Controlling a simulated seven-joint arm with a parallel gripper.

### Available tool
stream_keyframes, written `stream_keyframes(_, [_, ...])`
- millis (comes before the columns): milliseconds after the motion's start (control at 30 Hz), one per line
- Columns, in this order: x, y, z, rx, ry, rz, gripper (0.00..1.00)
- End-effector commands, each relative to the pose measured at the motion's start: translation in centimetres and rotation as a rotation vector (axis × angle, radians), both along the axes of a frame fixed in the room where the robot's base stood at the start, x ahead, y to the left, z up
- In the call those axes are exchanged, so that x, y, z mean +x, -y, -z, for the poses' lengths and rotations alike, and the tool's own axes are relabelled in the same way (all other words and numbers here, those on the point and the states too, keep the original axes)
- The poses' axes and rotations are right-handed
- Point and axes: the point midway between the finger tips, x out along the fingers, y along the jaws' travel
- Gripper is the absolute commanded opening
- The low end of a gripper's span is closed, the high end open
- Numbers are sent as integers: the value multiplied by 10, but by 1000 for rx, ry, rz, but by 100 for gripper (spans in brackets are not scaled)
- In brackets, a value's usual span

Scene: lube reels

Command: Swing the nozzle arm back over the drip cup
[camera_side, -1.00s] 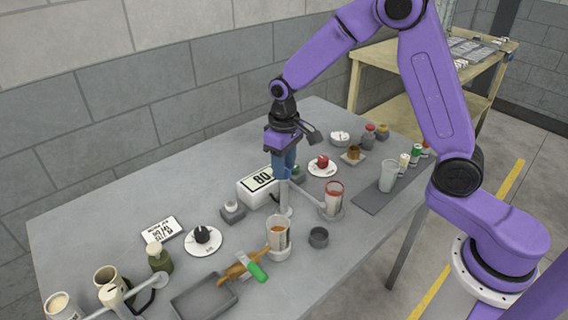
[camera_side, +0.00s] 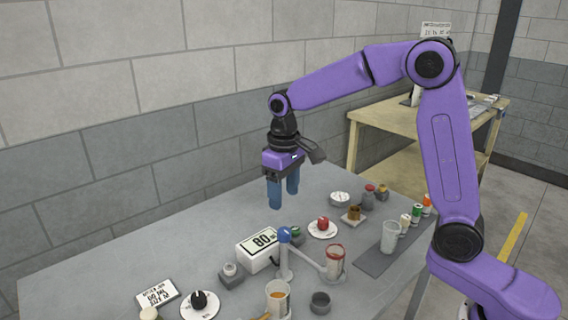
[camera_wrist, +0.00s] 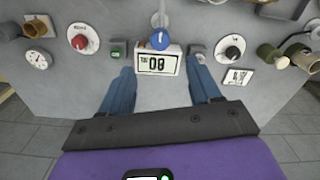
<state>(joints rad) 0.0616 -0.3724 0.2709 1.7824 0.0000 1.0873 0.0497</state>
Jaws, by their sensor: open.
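The nozzle arm (camera_side: 308,260) is a thin grey bar running from an upright post with a blue knob (camera_side: 284,235) toward a clear red-rimmed cup (camera_side: 335,262). Its far end is at that cup, but I cannot tell exactly how they meet. A small dark grey cup (camera_side: 320,303) and a clear cup with orange contents (camera_side: 278,300) stand nearer the camera; I cannot tell which is the drip cup. My gripper (camera_side: 283,200) is open and empty, above and apart from the knob. The wrist view shows the blue knob (camera_wrist: 160,39) beyond my spread blue fingers (camera_wrist: 161,68).
A white box reading 80 (camera_side: 258,250) stands beside the post. A red knob on a white dial (camera_side: 322,226), a black knob dial (camera_side: 199,302) and a clear cup on a dark mat (camera_side: 390,237) are around it. The table behind my gripper is clear.

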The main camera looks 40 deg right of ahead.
Motion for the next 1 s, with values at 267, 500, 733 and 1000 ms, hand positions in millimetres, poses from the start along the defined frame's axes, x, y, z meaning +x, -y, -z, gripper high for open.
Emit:
stream_keyframes(267, [1,0,-51,1,4,0,63])
stream_keyframes(500, [0,0,-69,0,1,0,63])
stream_keyframes(733, [0,0,-70,0,0,-1,63])
stream_keyframes(1000, [-11,-4,-68,0,1,-36,63])
